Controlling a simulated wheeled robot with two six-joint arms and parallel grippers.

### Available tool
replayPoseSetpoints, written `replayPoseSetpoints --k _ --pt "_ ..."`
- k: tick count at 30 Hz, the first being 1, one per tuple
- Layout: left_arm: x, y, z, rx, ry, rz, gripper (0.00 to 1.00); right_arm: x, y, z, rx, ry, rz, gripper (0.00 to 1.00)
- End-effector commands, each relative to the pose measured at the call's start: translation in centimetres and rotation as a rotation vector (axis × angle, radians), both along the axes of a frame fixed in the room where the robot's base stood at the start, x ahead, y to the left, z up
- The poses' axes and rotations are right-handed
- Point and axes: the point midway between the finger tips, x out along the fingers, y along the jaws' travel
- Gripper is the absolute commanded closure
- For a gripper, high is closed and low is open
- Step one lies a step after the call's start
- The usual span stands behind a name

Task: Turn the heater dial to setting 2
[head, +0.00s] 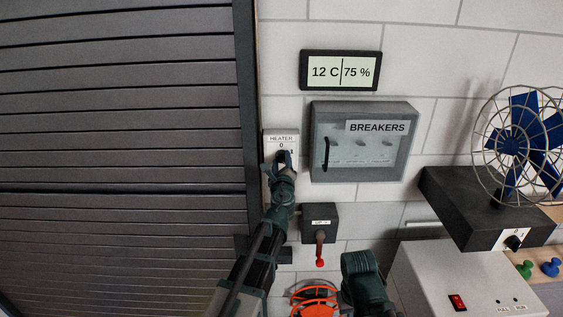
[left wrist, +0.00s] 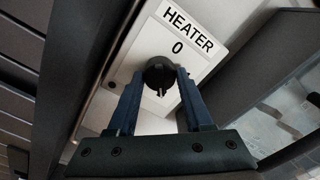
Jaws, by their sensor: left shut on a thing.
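The white heater panel (head: 281,139) is on the wall beside the shutter, labelled HEATER, with a 0 at the top and a 1 to its right. My left gripper (head: 284,157) reaches up to it and is shut on the black heater dial (left wrist: 160,72). In the left wrist view the blue fingers of the left gripper (left wrist: 159,80) stand on either side of the dial, below the 0. A pale mark shows on the dial's lower part; which setting it points at I cannot tell. The setting 2 mark is hidden.
A grey breaker box (head: 365,175) is right of the heater, with a display (head: 340,71) above it. A dark box with a red-tipped lever (head: 320,248) is below. A caged fan (head: 520,140) stands at the right. A slatted shutter (head: 120,120) fills the left.

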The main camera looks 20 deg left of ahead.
Motion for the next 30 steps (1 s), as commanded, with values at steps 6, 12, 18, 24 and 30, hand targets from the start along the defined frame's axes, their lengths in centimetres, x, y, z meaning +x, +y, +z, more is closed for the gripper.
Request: replayPoseSetpoints --k 6,12,18,24,30 --pt "-0.13 -0.06 -0.07 0.022 0.007 -0.001 1.0 0.0 0.0 -0.06 0.0 0.0 0.0 1.0" --pt "-0.11 -0.04 -0.06 0.024 0.008 -0.001 1.0 0.0 -0.01 -0.05 0.0 0.0 0.0 1.0" --pt "-0.1 -0.02 -0.05 0.023 0.007 0.0 0.4 0.0 0.0 -0.04 0.0 0.0 0.0 1.0" --pt "-0.05 0.0 -0.03 0.023 0.007 0.0 0.19 0.0 0.0 -0.02 0.0 0.0 0.0 1.0" --pt "-0.05 0.01 -0.01 0.023 0.007 0.0 0.19 0.0 0.0 -0.01 0.0 0.0 0.0 1.0"
